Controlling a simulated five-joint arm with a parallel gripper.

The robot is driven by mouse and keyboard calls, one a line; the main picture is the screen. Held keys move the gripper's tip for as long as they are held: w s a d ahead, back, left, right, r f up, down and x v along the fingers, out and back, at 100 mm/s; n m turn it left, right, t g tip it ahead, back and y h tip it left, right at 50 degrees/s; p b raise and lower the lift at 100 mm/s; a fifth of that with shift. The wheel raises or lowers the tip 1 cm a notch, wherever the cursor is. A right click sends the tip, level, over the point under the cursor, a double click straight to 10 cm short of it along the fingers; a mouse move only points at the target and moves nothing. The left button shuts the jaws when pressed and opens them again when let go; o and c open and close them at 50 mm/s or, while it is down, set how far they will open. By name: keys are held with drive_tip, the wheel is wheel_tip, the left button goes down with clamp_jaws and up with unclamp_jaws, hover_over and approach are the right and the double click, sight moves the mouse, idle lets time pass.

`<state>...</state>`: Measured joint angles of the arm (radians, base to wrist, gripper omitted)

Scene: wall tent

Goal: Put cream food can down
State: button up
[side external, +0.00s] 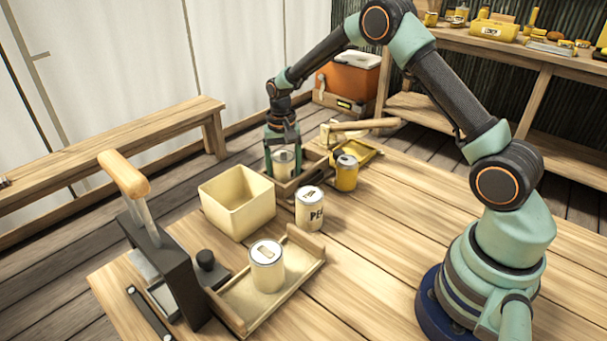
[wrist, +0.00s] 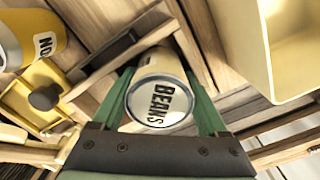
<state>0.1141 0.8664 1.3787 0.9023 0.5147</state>
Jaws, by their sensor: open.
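A cream can marked BEANS (wrist: 160,100) stands between the fingers of my gripper (wrist: 158,85) in the wrist view. In the side view the same can (side external: 284,160) is partly covered by the fingers of my gripper (side external: 283,168). My gripper is open, with one finger on each side of the can; whether either finger touches it I cannot tell. The can is low inside a small wooden tray (side external: 291,189) at the far end of the table; its base is hidden.
A cream can marked PEA (side external: 311,210) and a yellow can (side external: 346,174) stand close by. An open cream bin (side external: 238,222) is on the left. Another cream can (side external: 267,268) stands on a nearer wooden tray (side external: 304,272), beside a dark press (side external: 165,260).

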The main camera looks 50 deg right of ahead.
wheel_tip(320, 180, up, 12)
drive_tip(key=shift+w+r, duration=0.1)
drive_tip(key=s+a+r+n+t, duration=0.4)
drive_tip(key=s+r+n, duration=0.1)
drive_tip(key=s+r, duration=0.8)
drive_tip(key=s+a+f+n+t, duration=0.1)
drive_tip(key=s+f+n, duration=0.1)
drive_tip(key=s, duration=0.6)
drive_tip(key=shift+s+a+f+t, duration=0.25)
drive_tip(key=shift+a+f+t, duration=0.1)
drive_tip(key=shift+f, duration=0.2)
